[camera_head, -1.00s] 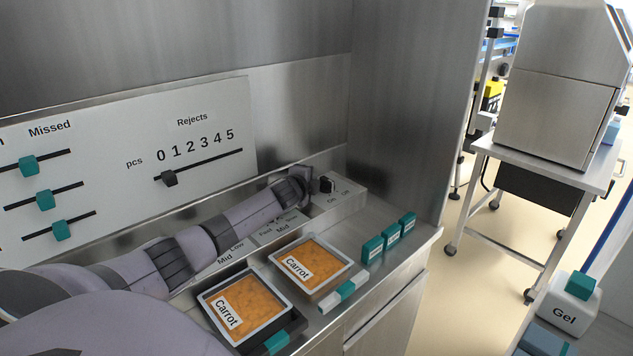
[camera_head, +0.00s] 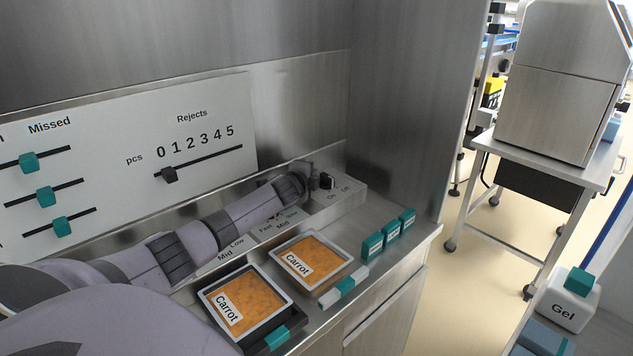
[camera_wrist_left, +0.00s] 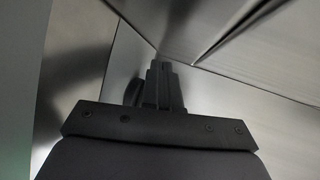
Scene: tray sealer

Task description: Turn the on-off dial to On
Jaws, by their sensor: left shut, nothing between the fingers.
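The on-off dial (camera_head: 327,181) is a small black knob at the right end of the sloped metal control strip, with "On" and "Off" printed below it. Which label it points at is too small to tell. My left arm reaches in from the left along the strip. My left gripper (camera_head: 308,174) is shut and empty, just left of the dial; whether it touches the dial I cannot tell. In the left wrist view the shut fingers (camera_wrist_left: 163,88) point toward a metal corner, with a dark rounded shape (camera_wrist_left: 133,92) beside them on the left. My right gripper is not in view.
Two carrot trays (camera_head: 205,296) (camera_head: 345,262) sit on the counter in front of the strip. Several teal labelled blocks (camera_head: 390,231) stand to their right. The slider panel (camera_head: 225,125) is behind my arm. A metal side wall (camera_head: 410,110) rises right of the dial.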

